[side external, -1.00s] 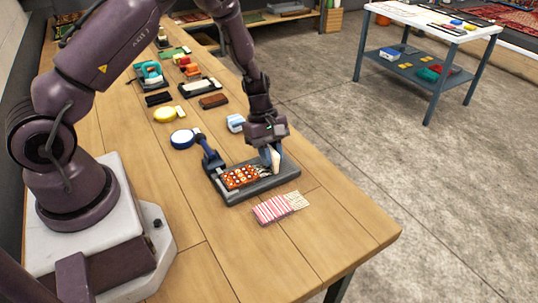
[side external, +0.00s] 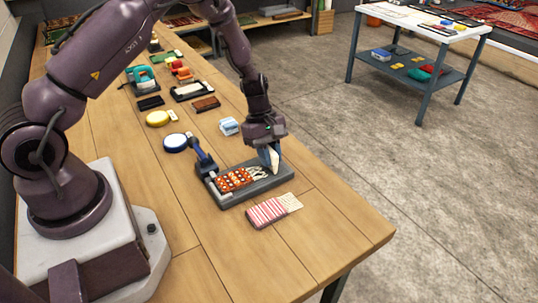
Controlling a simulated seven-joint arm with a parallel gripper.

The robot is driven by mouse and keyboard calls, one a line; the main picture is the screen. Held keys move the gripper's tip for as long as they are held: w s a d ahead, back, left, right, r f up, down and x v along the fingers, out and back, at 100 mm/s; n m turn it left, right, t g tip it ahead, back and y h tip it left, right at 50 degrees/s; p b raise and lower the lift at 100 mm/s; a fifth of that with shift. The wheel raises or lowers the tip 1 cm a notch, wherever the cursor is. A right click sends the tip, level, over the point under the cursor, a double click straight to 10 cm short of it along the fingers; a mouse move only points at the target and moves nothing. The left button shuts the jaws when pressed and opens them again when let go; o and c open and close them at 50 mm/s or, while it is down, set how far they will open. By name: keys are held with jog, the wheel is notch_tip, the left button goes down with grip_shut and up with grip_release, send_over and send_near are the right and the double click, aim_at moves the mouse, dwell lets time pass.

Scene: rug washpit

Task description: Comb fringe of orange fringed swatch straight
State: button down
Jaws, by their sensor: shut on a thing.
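The orange fringed swatch (side external: 234,180), patterned with pale spots, lies flat on a dark grey tray-like board (side external: 246,196). Its pale fringe (side external: 258,172) points right; the strands look loosely spread, and their far ends are partly hidden by my gripper. My gripper (side external: 269,158) points down over the board's right end, shut on a cream, flat comb-like tool (side external: 275,160). The tool's lower edge is at or just above the board near the fringe ends; I cannot tell whether it touches. A blue-handled clamp (side external: 203,160) stands at the board's left back corner.
A pink-striped fringed swatch (side external: 268,212) lies in front of the board. The front right tabletop is clear.

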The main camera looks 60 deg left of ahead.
jog(key=shift+r, duration=2.5)
jog(key=s, duration=0.4)
jog(key=shift+s+f, duration=0.1)
jog(key=shift+f, duration=1.9)
jog(key=shift+f, duration=0.55)
jog(key=shift+r, duration=0.2)
jog(key=shift+w, duration=0.25)
